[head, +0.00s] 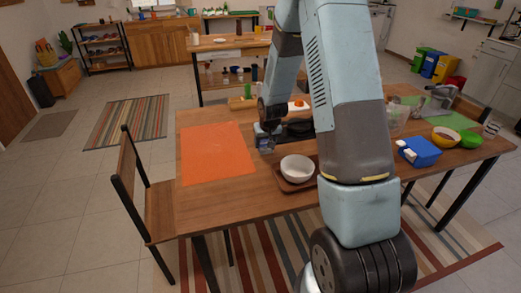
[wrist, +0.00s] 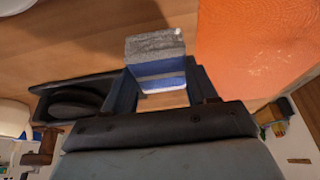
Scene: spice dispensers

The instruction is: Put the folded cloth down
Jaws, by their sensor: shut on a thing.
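The folded cloth, grey with blue and white bands, is between my gripper's fingers in the wrist view (wrist: 156,50). My gripper (wrist: 163,80) is shut on it. In the head view the cloth (head: 263,138) shows as a small blue and pale patch below my gripper (head: 268,126), just right of the orange mat. My arm and gripper partly hide it there. I cannot tell whether its lower edge touches the table.
An orange mat (head: 215,158) lies bare on the wooden table's left. A white bowl (head: 297,167) on a wooden tray stands near the front edge. A black dish (wrist: 75,102) is close beside my gripper. A chair (head: 143,190) is at the left.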

